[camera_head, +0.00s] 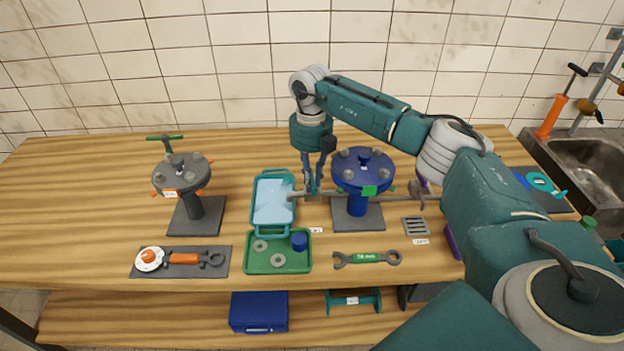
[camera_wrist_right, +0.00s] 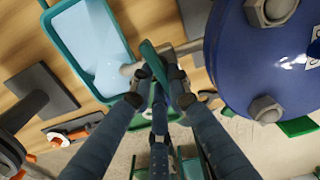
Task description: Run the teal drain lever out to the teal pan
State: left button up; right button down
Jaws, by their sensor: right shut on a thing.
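My right gripper (camera_head: 313,188) reaches down from above, just left of the blue flanged pump stand (camera_head: 357,205). It is shut on the teal drain lever (camera_wrist_right: 153,60), which sticks out between the fingertips in the right wrist view. The lever sits on a grey horizontal pipe (camera_head: 325,194) whose left end reaches the right edge of the teal pan (camera_head: 258,184). The pan lies on the bench and has a pale blue surface inside; it also shows in the right wrist view (camera_wrist_right: 120,27). In the head view the fingers largely hide the lever. My left gripper is not in view.
A green tray (camera_head: 262,268) with rings and a blue cup lies in front of the pan. A green-labelled wrench (camera_head: 367,258) and a grey grate (camera_head: 415,226) lie at the front. A grey flanged stand (camera_head: 195,205) is at the left. The bench's back left is clear.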

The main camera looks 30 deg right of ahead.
jog(key=shift+w+r+m, duration=0.1)
jog(key=shift+w+m, duration=0.05)
jog(key=shift+m, duration=0.65)
jog(key=c, duration=1.7)
grip_release()
jog(key=shift+o, duration=0.2)
notch_tip(320, 180, up, 12)
